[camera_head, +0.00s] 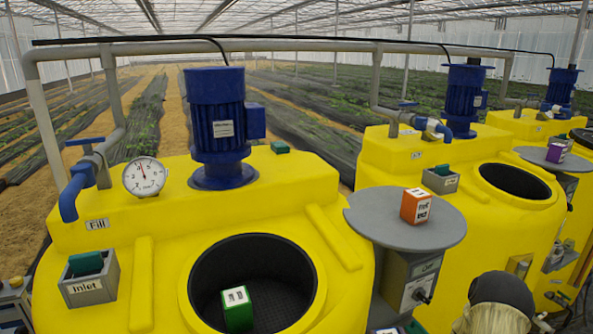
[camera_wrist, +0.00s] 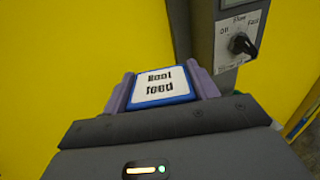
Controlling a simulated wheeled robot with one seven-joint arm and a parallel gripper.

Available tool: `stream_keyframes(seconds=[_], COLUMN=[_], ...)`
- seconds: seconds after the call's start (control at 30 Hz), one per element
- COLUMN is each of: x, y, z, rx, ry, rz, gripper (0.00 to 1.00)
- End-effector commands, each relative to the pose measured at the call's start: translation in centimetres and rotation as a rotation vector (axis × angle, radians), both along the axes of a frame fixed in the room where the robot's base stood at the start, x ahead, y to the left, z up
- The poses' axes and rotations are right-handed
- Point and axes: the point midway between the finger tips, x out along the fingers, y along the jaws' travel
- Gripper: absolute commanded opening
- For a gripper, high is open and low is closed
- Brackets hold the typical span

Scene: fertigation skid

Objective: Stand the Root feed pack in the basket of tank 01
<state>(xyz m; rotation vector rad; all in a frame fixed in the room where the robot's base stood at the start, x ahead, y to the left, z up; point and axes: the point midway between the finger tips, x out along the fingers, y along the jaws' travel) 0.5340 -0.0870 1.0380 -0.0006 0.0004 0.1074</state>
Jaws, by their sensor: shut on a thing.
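The Root feed pack (camera_wrist: 160,86), blue-edged with a white label, is held between the two purple fingers of my gripper (camera_wrist: 161,80) in the wrist view. In the head view neither the pack nor the fingertips show; part of my arm is at the bottom right. The nearest yellow tank (camera_head: 95,270) has a wide, dark round opening (camera_head: 285,275). A green pack (camera_head: 237,309) with a white top shows in that opening. A second yellow tank (camera_head: 445,230) with a dark opening stands to its right. I cannot read any tank number.
A round grey shelf (camera_head: 375,222) between the tanks bears an orange pack (camera_head: 415,206). A farther grey shelf bears a purple pack (camera_head: 556,152). A blue motor (camera_head: 216,120), gauge (camera_head: 145,176) and pipes rise behind the near opening. A switch box (camera_wrist: 238,45) is close beyond my gripper.

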Motion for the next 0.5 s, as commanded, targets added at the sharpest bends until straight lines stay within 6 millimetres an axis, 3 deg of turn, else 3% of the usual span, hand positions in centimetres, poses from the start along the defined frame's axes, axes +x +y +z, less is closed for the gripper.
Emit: stream_keyframes(seconds=[0.5], x=[-3.2], y=[1.3], z=[-10.8], rx=[0.004], ry=[0.001], rz=[-0.081], gripper=[0.25])
